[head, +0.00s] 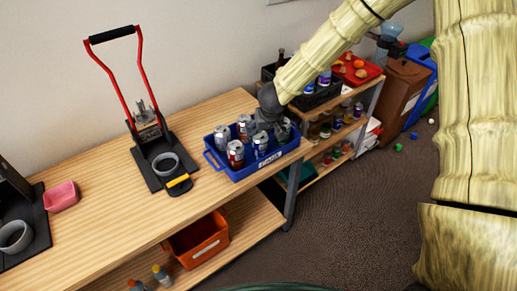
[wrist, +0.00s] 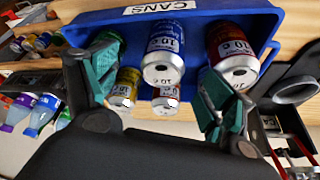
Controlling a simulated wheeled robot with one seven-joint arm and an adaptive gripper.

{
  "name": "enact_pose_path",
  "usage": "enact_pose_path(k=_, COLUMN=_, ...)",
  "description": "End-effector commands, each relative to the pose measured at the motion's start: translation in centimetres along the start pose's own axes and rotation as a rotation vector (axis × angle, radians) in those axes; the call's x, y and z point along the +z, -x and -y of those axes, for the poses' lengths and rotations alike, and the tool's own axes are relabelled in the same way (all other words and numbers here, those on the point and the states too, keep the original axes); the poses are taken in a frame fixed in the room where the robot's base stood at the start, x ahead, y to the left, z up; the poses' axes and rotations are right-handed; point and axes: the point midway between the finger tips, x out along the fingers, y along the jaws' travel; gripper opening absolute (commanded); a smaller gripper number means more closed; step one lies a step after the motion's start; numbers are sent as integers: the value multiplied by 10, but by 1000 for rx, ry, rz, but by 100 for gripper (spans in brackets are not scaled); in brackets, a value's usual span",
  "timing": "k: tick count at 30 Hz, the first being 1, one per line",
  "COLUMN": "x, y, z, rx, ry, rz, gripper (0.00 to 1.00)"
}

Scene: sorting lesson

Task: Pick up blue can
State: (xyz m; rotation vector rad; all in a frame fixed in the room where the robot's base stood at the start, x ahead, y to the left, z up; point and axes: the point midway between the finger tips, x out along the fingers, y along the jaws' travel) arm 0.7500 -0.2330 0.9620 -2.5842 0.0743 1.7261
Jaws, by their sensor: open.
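The blue can (head: 261,144) stands upright among several cans in the blue tray (head: 247,173) labelled CANS on the wooden table. In the wrist view the blue can (wrist: 163,55) is near the middle, with its silver top towards the camera. My gripper (head: 267,119) is over the tray, and its fingers are hard to make out in the head view. In the wrist view my gripper (wrist: 160,88) is open, its teal fingers apart on either side of the blue can's line, holding nothing. A red can (wrist: 232,50) stands beside the blue one, near one finger.
A can press with red handles (head: 140,75) stands left of the tray. A pink container (head: 61,197) is farther left. An orange bin (head: 198,239) sits on the lower shelf. Shelves with a red tray (head: 374,72) are at the right. Table between press and pink container is clear.

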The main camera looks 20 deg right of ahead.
Motion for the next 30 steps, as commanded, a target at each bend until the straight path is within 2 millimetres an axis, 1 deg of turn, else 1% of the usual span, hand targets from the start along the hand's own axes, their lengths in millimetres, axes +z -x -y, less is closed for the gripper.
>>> enact_pose_path(k=6, x=-2, y=-22, z=8, rx=-5, ry=9, rz=3, gripper=83)
enact_pose_path(k=13, x=-3, y=-46, z=9, rx=-5, ry=12, rz=2, gripper=83)
enact_pose_path(k=17, x=-3, y=-53, z=8, rx=-4, ry=10, rz=0, gripper=83)
enact_pose_path(k=23, x=-3, y=-58, z=8, rx=-4, ry=9, rz=1, gripper=83)
enact_pose_path(k=30, x=-7, y=-76, z=7, rx=-3, ry=6, rz=2, gripper=83)
